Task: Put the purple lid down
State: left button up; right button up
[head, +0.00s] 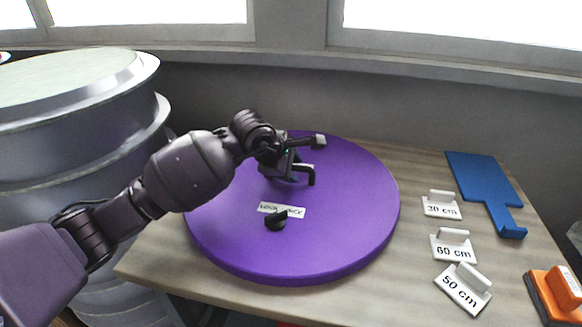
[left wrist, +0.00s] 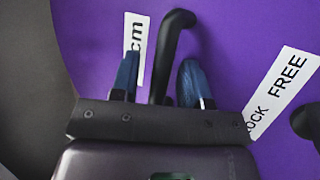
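The purple lid (head: 345,225) is a large round disc. It lies flat on the wooden table, or just above it; I cannot tell which. It has a black knob (head: 276,221) and a white label (head: 282,210) ending in "FREE". My left gripper (head: 305,170) is over the far half of the lid. In the left wrist view, a black bent handle (left wrist: 172,45) stands between the two blue-tipped fingers (left wrist: 160,82). A gap shows between the handle and the left-hand finger, so the gripper looks open around it. My right gripper is out of view.
To the right on the table (head: 415,262) are a blue paddle-shaped board (head: 485,178), white tags for 30 cm (head: 441,209), 60 cm (head: 453,252) and 50 cm (head: 463,289), and an orange block (head: 556,295). A large grey round vessel (head: 70,140) stands left. Windows and a wall are behind.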

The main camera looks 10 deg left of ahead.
pick_arm(q)
jog(key=v, duration=1.2)
jog(key=shift+b, duration=0.45)
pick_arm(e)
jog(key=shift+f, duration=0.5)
